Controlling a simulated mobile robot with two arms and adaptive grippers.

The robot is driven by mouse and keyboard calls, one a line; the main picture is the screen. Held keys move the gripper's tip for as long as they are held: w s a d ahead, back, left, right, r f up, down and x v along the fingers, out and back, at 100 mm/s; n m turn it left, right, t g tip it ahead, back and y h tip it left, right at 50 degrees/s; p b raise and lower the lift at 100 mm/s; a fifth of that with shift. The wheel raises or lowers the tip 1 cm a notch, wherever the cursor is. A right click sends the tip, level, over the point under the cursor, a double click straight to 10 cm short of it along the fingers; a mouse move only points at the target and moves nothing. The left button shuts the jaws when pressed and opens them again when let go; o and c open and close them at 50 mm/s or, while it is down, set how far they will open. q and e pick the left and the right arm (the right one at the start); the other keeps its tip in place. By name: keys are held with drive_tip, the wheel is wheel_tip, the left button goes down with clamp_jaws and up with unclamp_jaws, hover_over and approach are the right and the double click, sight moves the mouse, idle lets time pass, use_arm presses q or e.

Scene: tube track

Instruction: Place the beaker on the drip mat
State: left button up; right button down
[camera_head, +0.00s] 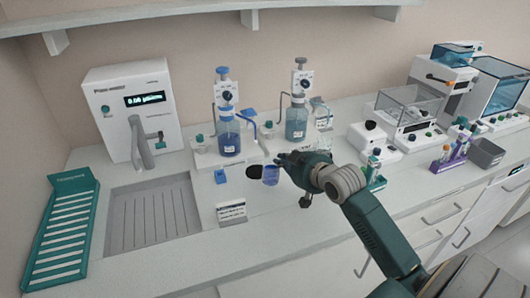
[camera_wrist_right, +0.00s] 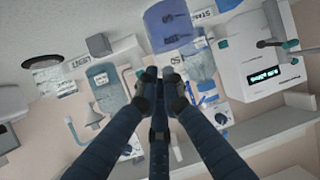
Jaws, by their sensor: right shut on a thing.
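The beaker (camera_head: 270,175) is a small blue cup, held near upright over the counter in front of the two reagent bottles. My right gripper (camera_head: 283,161) is shut on it. In the right wrist view the beaker (camera_wrist_right: 168,24) shows large and blue, just beyond my right gripper (camera_wrist_right: 160,76). My left gripper is out of view.
Blue (camera_head: 229,138) and teal (camera_head: 296,124) pump bottles stand just behind. A water dispenser (camera_head: 133,110), ribbed sink (camera_head: 150,220) and green rack (camera_head: 62,235) are at left. The front counter is clear.

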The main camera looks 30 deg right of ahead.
drive_tip(key=p+x, duration=0.1)
drive_tip(key=x, duration=0.2)
drive_tip(key=r+p+x, duration=0.1)
drive_tip(key=x, duration=0.3)
drive_tip(key=p+x, duration=0.1)
drive_tip(key=x, duration=0.2)
drive_tip(key=shift+w+r, duration=0.15)
drive_tip(key=shift+w, duration=0.45)
drive_tip(key=shift+f, duration=0.3)
drive_tip(key=shift+f, duration=0.15)
drive_tip(key=c, duration=1.9)
unclamp_jaws()
drive_tip(key=b+v, duration=0.1)
drive_tip(key=v, duration=1.1)
